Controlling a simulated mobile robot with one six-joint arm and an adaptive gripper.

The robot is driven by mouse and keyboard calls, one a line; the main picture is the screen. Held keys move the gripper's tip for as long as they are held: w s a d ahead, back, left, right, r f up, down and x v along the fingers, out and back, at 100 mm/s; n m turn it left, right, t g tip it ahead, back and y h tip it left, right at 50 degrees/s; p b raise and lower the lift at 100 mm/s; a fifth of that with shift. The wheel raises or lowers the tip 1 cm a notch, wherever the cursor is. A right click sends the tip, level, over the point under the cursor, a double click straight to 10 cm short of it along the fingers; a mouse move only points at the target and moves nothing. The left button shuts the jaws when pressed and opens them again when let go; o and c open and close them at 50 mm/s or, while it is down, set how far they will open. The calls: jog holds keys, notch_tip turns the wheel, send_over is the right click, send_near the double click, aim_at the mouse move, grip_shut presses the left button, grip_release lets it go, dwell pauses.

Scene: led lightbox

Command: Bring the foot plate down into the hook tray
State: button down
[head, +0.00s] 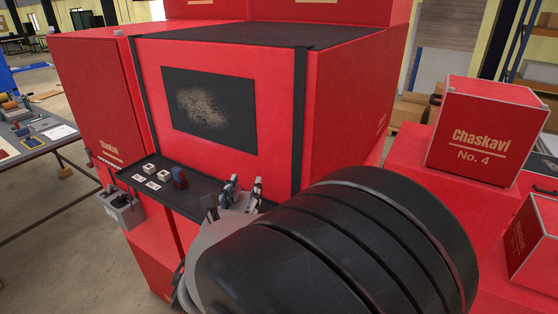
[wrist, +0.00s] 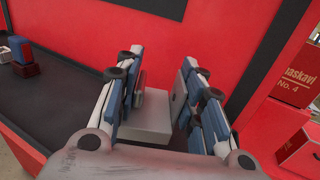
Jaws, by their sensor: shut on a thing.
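My gripper (wrist: 160,88) is shut on a pale grey piece (wrist: 150,112), likely the foot plate. It sits between the blue-and-white fingers, above the black shelf and in front of the red wall. In the head view my gripper (head: 243,190) is over the right part of the shelf, and my arm hides much of what it holds. A grey tray (head: 122,212), likely the hook tray, hangs at the left end of the shelf with dark things in it. The gripper is well to the right of that tray and apart from it.
The black shelf (head: 186,196) runs along the red booth's front. Small white blocks and cards (head: 152,184) lie on its left, with a blue-and-red block (head: 179,178) beside them. Red boxes (head: 486,130) stand at right. A cluttered table (head: 36,140) is at far left.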

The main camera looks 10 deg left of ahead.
notch_tip(320, 180, down, 2)
jog(key=shift+w+a+f, duration=0.1)
jog(key=shift+a+f, duration=0.05)
jog(key=shift+f, duration=0.05)
jog(key=c, duration=1.5)
grip_release()
jog(key=shift+f, duration=0.15)
jog(key=shift+c, duration=0.2)
jog(key=o, duration=0.5)
